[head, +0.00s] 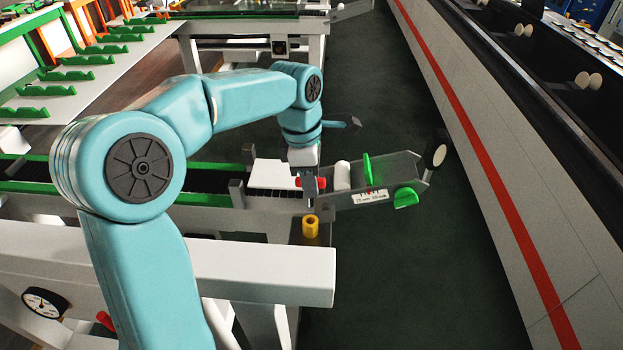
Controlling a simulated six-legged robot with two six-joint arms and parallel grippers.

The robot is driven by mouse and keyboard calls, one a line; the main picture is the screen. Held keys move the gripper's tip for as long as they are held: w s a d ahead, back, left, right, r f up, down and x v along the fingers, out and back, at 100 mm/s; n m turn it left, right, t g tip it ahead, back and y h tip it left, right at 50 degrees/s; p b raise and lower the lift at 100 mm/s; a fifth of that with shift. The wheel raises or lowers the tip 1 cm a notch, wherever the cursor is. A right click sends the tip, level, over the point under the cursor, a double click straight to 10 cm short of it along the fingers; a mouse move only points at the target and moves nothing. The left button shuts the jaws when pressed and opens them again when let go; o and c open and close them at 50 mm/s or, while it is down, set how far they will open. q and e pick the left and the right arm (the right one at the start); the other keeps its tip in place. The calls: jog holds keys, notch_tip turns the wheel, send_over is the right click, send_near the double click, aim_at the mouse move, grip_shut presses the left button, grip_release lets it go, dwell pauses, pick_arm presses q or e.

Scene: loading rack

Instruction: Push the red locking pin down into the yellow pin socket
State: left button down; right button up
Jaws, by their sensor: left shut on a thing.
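My left gripper (310,188) points down at the middle of the head view. It is shut on the red locking pin (321,184), whose red part shows on both sides of the fingers. Below the fingers a thin grey end points down toward the yellow pin socket (310,227). The socket stands upright on a dark plate, with its opening facing up. The grey end appears just above the opening; I cannot tell whether it touches the rim. The fingers hide the middle of the pin. My right gripper is not in view.
A grey tilted plate (378,175) with green brackets and a white roller (342,176) lies right of the gripper. A white beam (265,272) runs in front of the socket. A pressure gauge (45,302) is at lower left. Dark floor (400,280) lies open to the right.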

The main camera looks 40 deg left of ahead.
aim_at(310, 206)
pick_arm(q)
jog(key=shift+f+b, duration=2)
jog(key=shift+f, duration=0.85)
jog(key=shift+f+b, duration=1.2)
jog(key=shift+f, duration=0.6)
dwell(0.5)
jog(key=c, duration=0.8)
grip_release()
jog(key=r, duration=0.5)
jog(key=s+a+r+p, duration=0.1)
jog(key=r, duration=0.4)
jog(key=r+p, duration=0.1)
jog(key=r, duration=0.5)
jog(key=shift+s+a+r, duration=0.1)
jog(key=shift+s+a, duration=0.05)
jog(key=shift+a, duration=0.1)
jog(key=shift+d, duration=0.1)
